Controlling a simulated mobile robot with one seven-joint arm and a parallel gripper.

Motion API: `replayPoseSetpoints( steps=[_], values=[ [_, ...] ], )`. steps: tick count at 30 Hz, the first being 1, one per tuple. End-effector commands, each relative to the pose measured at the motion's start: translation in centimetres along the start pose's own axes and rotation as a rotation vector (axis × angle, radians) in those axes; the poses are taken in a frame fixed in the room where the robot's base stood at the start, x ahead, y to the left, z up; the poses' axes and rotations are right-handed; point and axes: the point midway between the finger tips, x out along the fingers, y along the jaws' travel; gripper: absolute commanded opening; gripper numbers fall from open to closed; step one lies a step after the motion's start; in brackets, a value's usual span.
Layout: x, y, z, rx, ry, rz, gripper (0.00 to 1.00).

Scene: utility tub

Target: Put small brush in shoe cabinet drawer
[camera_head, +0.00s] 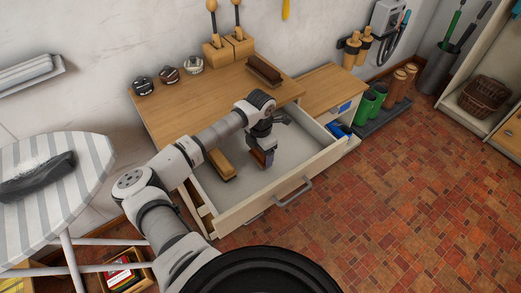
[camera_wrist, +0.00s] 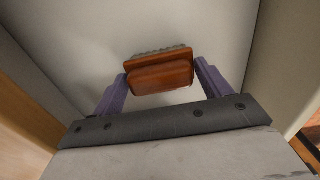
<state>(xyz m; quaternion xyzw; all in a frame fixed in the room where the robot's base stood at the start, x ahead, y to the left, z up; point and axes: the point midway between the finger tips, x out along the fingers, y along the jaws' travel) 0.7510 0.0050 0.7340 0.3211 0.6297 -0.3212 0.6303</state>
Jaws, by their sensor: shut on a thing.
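The small brush (camera_wrist: 160,74) has a reddish-brown wooden back and grey bristles on its far side. My gripper (camera_wrist: 160,80) is shut on it, one purple finger at each end. The drawer's pale floor shows behind the brush in the wrist view. In the head view the held brush is small and mostly hidden by my gripper; I cannot tell whether it touches the floor.
A tan-backed brush (camera_head: 221,165) lies in the drawer left of my gripper. A larger brown brush (camera_head: 263,70), several polish tins (camera_head: 169,74) and a wooden holder (camera_head: 228,48) are on the cabinet top. Green boots (camera_head: 369,104) stand at the right. The tiled floor in front is clear.

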Motion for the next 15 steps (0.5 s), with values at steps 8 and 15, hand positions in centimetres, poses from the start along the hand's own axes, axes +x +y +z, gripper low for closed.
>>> replayPoseSetpoints(
  steps=[8,15],
  values=[
    [0.3,-0.02,0.0,0.0,0.0,0.0,0.86],
    [0.28,-0.02,0.0,0.0,0.0,0.0,0.98]
  ],
)
